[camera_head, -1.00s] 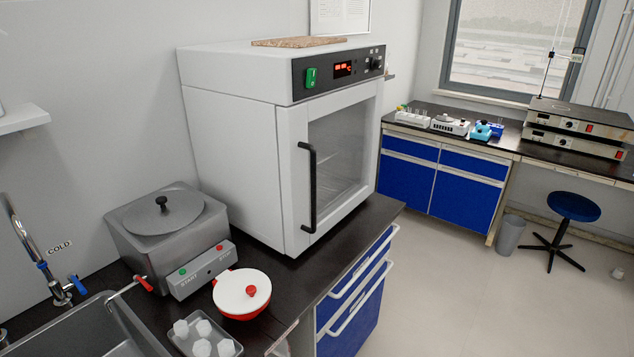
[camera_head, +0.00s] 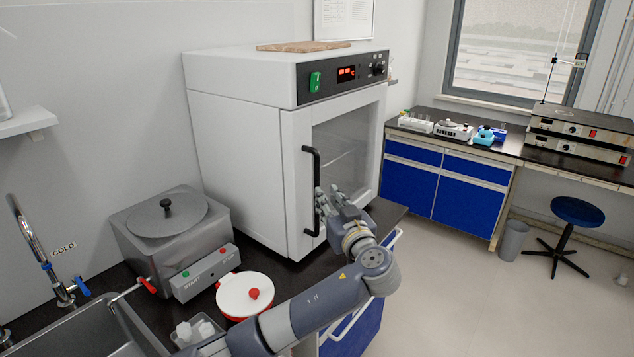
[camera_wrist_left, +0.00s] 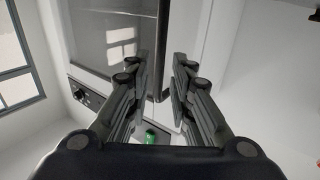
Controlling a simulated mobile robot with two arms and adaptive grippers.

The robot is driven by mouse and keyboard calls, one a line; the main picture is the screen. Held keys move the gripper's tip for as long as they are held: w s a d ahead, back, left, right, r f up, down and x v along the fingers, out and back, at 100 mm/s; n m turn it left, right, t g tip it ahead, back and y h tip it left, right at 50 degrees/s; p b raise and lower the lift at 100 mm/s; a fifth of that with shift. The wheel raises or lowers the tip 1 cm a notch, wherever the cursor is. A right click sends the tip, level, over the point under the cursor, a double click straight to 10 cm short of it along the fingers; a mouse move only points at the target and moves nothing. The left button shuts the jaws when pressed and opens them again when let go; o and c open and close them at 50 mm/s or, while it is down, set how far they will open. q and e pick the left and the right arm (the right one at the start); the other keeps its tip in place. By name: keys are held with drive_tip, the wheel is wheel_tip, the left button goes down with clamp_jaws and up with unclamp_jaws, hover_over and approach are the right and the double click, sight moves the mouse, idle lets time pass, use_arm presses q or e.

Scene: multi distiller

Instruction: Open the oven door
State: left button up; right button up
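The white oven (camera_head: 240,150) stands on the dark counter. Its glass-windowed door (camera_head: 345,150) is shut, with a vertical black handle (camera_head: 305,165) along the left edge of its front. My left gripper (camera_head: 328,198) is in front of the door, close to the handle's lower half. In the left wrist view, which shows the oven upside down, the two fingers (camera_wrist_left: 161,75) are apart. The black handle (camera_wrist_left: 160,40) appears between their tips, slightly nearer the left finger. I cannot tell whether either finger touches it. My right gripper is not in view.
Blue drawers are below the oven. The floor (camera_head: 450,300) to the right is clear up to the stool (camera_head: 577,212).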

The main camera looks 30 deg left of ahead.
sight(318, 185)
use_arm(q)
drive_tip(key=p+x, duration=0.2)
drive_tip(key=x, duration=0.5)
drive_tip(key=shift+w+a, duration=0.15)
drive_tip(key=shift+a, duration=0.15)
drive_tip(key=shift+w+a+p, duration=0.35)
drive_tip(key=shift+w+a, duration=0.05)
drive_tip(key=shift+a, duration=0.1)
drive_tip(key=shift+c, duration=0.6)
drive_tip(key=shift+f, duration=0.1)
clamp_jaws()
